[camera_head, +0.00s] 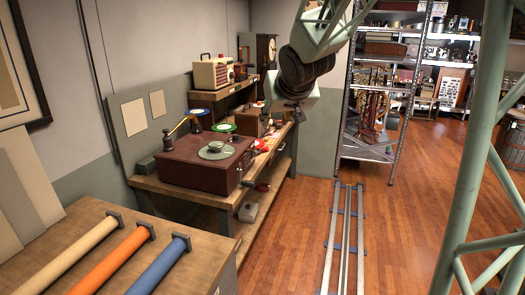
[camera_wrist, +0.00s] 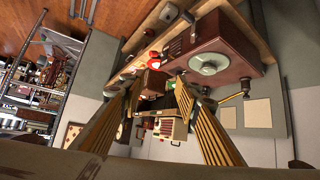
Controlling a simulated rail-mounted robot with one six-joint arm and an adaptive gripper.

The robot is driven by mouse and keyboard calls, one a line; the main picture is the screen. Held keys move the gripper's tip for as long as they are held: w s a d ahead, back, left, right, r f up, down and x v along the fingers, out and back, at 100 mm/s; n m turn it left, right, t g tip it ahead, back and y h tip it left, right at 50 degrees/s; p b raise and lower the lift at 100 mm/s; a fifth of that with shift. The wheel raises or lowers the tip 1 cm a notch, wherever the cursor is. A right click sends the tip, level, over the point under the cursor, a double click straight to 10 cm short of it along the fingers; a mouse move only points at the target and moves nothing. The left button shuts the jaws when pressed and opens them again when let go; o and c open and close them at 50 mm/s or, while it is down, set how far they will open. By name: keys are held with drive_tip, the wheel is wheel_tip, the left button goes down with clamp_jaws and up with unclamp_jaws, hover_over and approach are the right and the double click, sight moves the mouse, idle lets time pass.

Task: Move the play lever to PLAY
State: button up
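A dark red box-shaped player (camera_head: 205,165) stands on the wooden workbench, with a round pale green platter (camera_head: 215,150) on its top and a brass arm (camera_head: 184,124) at its back. The player also shows in the wrist view (camera_wrist: 212,42), at upper right, beyond the fingers. I cannot make out the play lever or its PLAY mark. My gripper (camera_wrist: 158,80) is open and empty, its two ribbed fingers spread apart, and it touches nothing that I can see. In the head view the fingers are not distinguishable.
A cream and red radio (camera_head: 212,72) stands on a raised shelf behind the player. Coloured discs and small items lie along the workbench (camera_head: 205,200). A front table holds cream, orange (camera_head: 112,262) and blue rolls. Metal shelving (camera_head: 385,80) stands beyond the floor rails (camera_head: 345,235).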

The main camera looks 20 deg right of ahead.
drive_tip(key=w+d+f+t+y+p, duration=0.1)
drive_tip(key=w+d+f, duration=0.25)
drive_tip(key=w, duration=0.35)
drive_tip(key=w+d+f+t+y+p, duration=0.1)
drive_tip(key=w+d+f+t, duration=0.2)
drive_tip(key=w, duration=0.5)
drive_tip(key=w+d+f+y+p, duration=0.1)
drive_tip(key=w+d+f, duration=0.2)
drive_tip(key=w+d, duration=0.3)
drive_tip(key=w+d+f+t+y+p, duration=0.1)
drive_tip(key=w+d+f+y+p, duration=0.15)
drive_tip(key=w+f, duration=0.4)
drive_tip(key=t+y, duration=0.2)
drive_tip(key=y, duration=0.3)
approach(265, 150)
drive_tip(key=shift+s+d+f+m+h+p, duration=0.1)
drive_tip(key=shift+s+d+m+h+p, duration=0.25)
drive_tip(key=shift+s+d, duration=0.6)
drive_tip(key=shift+a, duration=0.1)
drive_tip(key=shift+b+x, duration=0.75)
drive_tip(key=shift+x, duration=6.1)
drive_tip(key=shift+f, duration=0.15)
clamp_jaws()
